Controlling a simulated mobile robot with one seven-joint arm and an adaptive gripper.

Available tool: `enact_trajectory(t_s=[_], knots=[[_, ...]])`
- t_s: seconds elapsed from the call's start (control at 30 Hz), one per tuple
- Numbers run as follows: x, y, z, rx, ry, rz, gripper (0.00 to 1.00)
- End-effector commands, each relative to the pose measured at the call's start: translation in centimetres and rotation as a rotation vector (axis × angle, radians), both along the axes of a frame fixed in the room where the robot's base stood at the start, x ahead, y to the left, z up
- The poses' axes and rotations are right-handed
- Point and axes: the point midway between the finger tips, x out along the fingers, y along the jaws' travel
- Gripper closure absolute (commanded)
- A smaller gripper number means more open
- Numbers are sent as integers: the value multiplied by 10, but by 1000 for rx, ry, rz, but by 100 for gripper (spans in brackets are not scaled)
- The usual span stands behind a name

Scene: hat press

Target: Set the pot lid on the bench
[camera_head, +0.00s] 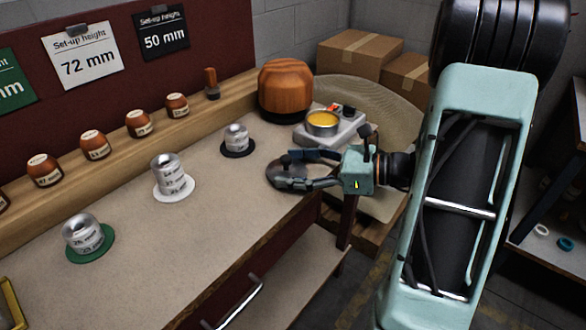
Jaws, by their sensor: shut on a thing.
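My gripper (300,170) is over the right end of the bench (205,245), near its front edge. It is shut on the pot lid (274,176), a dark greyish-brown round disc that shows between and beside the fingers. The fingers hide much of the lid. I cannot tell whether the lid touches the bench top or is slightly above it. The small pot (322,123), uncovered with yellow contents, stands on a pale heater unit (340,138) behind my gripper.
A wooden hat block (285,88) stands at the back. Metal cylinders on a black disc (238,154), white disc (174,196) and green disc (92,256) stand left of my gripper. The front middle of the bench is clear.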

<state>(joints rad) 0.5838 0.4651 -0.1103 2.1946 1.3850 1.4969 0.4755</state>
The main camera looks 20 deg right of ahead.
Motion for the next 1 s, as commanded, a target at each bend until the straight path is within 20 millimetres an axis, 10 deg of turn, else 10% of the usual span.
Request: enact_trajectory(t_s=[0.23,0.27,0.33,0.67,1.0], knots=[[0,0,-3,1,-1,0,60],[0,0,-3,0,0,0,34],[0,0,-2,-1,-1,0,28],[0,0,2,-1,-1,0,28],[-30,-51,16,-1,-1,-5,28]])
